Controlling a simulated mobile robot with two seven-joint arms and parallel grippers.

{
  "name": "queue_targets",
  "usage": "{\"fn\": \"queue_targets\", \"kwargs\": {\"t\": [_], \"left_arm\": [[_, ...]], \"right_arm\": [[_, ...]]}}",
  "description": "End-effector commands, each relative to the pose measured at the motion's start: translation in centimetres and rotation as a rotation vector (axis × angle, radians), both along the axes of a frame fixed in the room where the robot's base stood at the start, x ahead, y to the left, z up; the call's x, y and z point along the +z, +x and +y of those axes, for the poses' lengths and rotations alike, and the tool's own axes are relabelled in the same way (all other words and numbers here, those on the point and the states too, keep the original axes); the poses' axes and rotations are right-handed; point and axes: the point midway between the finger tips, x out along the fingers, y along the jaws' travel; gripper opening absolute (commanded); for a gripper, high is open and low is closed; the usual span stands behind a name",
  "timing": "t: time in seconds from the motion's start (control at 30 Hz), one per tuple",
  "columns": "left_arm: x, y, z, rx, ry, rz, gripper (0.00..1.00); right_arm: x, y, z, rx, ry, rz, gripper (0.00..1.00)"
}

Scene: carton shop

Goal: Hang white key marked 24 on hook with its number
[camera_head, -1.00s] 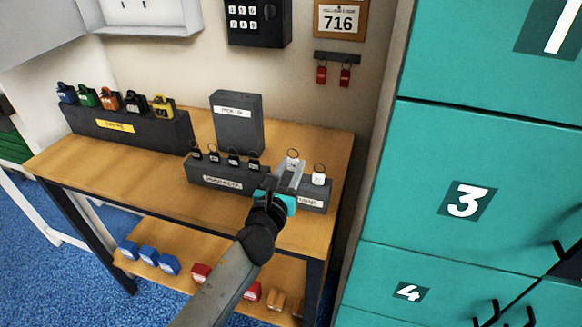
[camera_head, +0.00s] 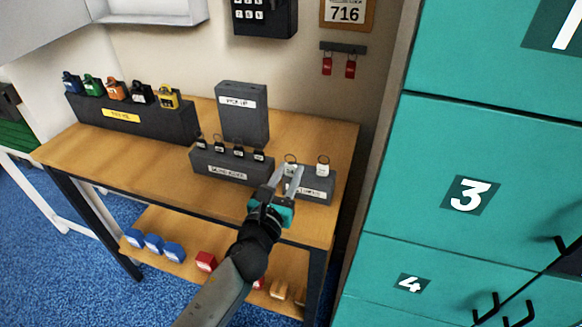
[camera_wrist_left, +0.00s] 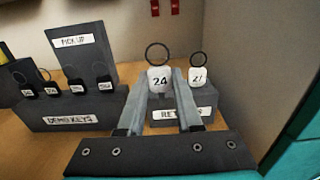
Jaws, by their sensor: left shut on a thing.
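The white key tag marked 24 (camera_wrist_left: 159,80), with a dark ring on top, is between the fingers of my left gripper (camera_wrist_left: 158,82) in the left wrist view. In the head view this key (camera_head: 290,169) is partly hidden behind my left gripper (camera_head: 283,178), which is shut on it. It is upright at the left part of a small dark labelled block (camera_head: 318,194); I cannot tell whether it touches the block. Another white key tag (camera_wrist_left: 197,77) stands to its right on the block. My right gripper is not in view.
The demo keys block (camera_head: 222,172) with several black tags is just left. Behind it stands the pick-up box (camera_head: 243,118). A wall rail (camera_head: 343,47) holds two red tags (camera_head: 327,66). Teal lockers (camera_head: 430,150) bound the right; the bench (camera_head: 120,165) is clear at front left.

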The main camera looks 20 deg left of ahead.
Motion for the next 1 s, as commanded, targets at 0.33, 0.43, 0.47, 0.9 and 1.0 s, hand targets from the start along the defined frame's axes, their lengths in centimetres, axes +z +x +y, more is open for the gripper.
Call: {"fn": "queue_targets", "kwargs": {"t": [0.33,0.43,0.47,0.9,1.0], "left_arm": [[0.0,-2.2,0.1,0.0,0.0,0.0,0.03],[0.0,-2.7,0.1,0.0,0.0,0.0,0.03],[0.0,-2.9,0.1,0.0,0.0,0.0,0.03],[0.1,-3.5,0.1,0.0,0.001,-0.001,0.03],[0.1,-3.5,0.1,0.0,0.001,-0.001,0.03]], "right_arm": [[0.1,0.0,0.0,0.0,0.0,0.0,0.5],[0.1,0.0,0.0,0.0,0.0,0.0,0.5],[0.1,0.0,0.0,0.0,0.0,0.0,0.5],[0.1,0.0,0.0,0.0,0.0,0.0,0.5],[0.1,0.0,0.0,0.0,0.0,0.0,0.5]]}}
